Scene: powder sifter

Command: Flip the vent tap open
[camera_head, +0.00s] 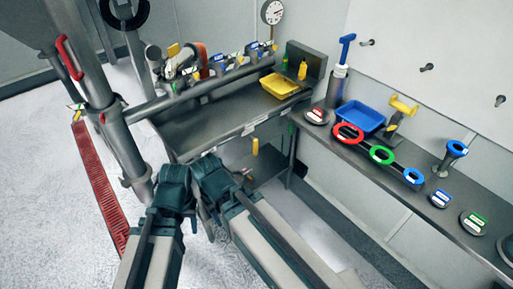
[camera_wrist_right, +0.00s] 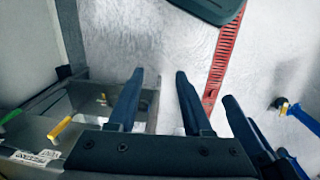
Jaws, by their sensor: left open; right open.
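Several small taps with coloured handles show in the head view; I cannot tell for sure which is the vent tap. One yellow handle (camera_head: 255,146) hangs below the front edge of the bench, and a yellow handle also shows in the right wrist view (camera_wrist_right: 60,128). A yellow-handled tap (camera_head: 173,50) stands on the pipework at upper left. My left gripper (camera_head: 176,178) is open at the lower middle, apart from the taps. My right gripper (camera_head: 214,170) is beside it; its open, empty fingers show in the right wrist view (camera_wrist_right: 158,90).
A yellow tray (camera_head: 280,86) sits on the bench. A shelf at right holds a blue tray (camera_head: 361,117), coloured rings and labelled discs. A red floor grating (camera_head: 100,190) runs at left.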

